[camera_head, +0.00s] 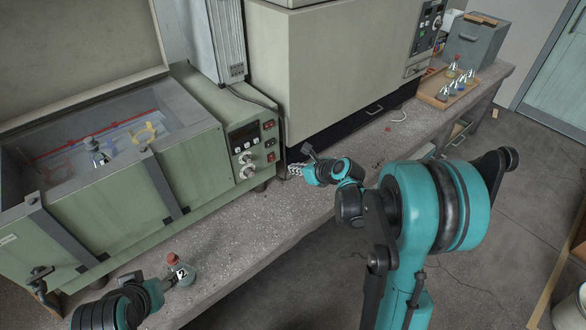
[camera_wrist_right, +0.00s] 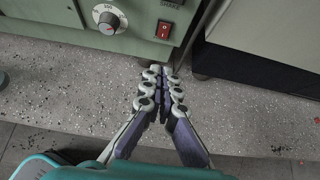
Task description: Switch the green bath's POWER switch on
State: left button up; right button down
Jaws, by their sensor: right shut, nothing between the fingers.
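The green bath (camera_head: 190,165) stands at the left of the bench, with its control panel (camera_head: 254,147) at its right end. The panel has a display, knobs and red switches. The upper red switch (camera_head: 268,125) is small; its label and position are unreadable. The lower red rocker switch (camera_wrist_right: 164,31) has "SHAKE" lettering above it in the right wrist view, beside a knob (camera_wrist_right: 109,20). My right gripper (camera_head: 292,170) is shut and empty, just in front of and below the panel's right edge, apart from the switches. My left gripper (camera_head: 172,284) is beside a flask.
The flask (camera_head: 181,271), red-stoppered and marked 2, stands on the bench's front strip. A large beige device (camera_head: 335,60) stands right of the bath. A tray (camera_head: 434,97) of flasks is farther right. Bare bench (camera_head: 300,205) lies below the panel.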

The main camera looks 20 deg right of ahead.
jog(key=b, duration=0.3)
send_near(272, 161)
jog(key=f+x, duration=0.1)
jog(key=x, duration=0.5)
jog(key=shift+w+r, duration=0.2)
jog(key=shift+r, duration=0.05)
jog(key=shift+w+f, duration=0.1)
jog(key=shift+w, duration=0.1)
jog(key=shift+r+p, duration=0.35)
jog(key=shift+r, duration=0.55)
